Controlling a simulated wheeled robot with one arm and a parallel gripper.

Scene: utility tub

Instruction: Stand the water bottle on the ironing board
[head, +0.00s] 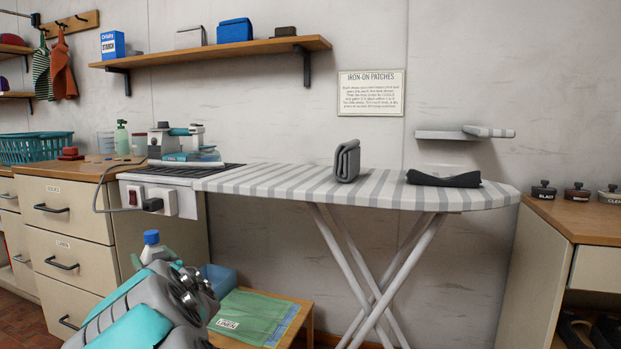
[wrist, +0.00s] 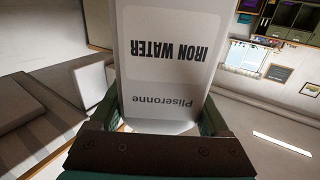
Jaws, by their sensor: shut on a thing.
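The water bottle (head: 153,249) is white with a blue cap and shows upright in the head view, low at the left, in front of the ironing board. In the wrist view the bottle (wrist: 168,60) has an upside-down "IRON WATER" label and sits between the two fingers. My gripper (wrist: 157,120) is shut on it; in the head view my arm hides the bottle's lower part. The ironing board (head: 285,184) has grey and white stripes and stands along the wall, beyond and above the bottle.
A grey folded item (head: 347,161) stands mid-board, and a dark cloth (head: 443,179) lies toward its right end. The iron (head: 190,148) is at the left end. Striped cover left of the folded item is bare. A low bench with a green packet (head: 255,315) is below.

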